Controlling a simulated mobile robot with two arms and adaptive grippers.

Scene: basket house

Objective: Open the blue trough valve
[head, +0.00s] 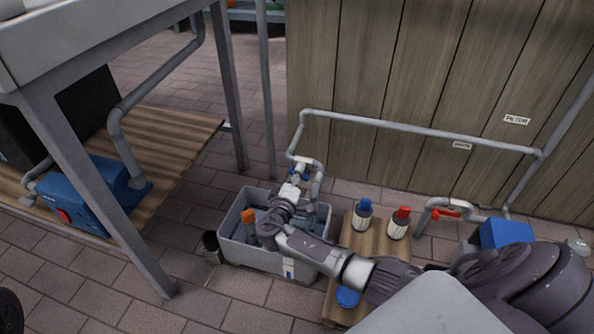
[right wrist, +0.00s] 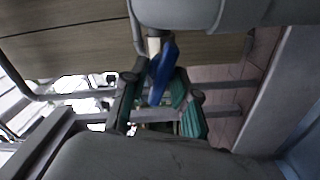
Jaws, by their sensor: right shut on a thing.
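The blue trough valve (head: 298,171) sits on the grey pipe above the grey trough (head: 229,219). My right gripper (head: 294,181) reaches over the trough to the valve and partly hides it in the head view. In the right wrist view, the blue valve handle (right wrist: 163,73) stands between the green-padded fingers of my right gripper (right wrist: 158,100), which is shut on it. The handle looks tilted there, but the pipe's direction at the valve is hard to tell. My left gripper is not in view.
A wooden pallet (head: 372,236) right of the trough carries a blue-capped bottle (head: 363,215) and a red-capped bottle (head: 398,223). A red-handled valve (head: 446,215) is further right. A wooden wall (head: 380,75) stands behind. A metal table leg (head: 95,195) stands at left.

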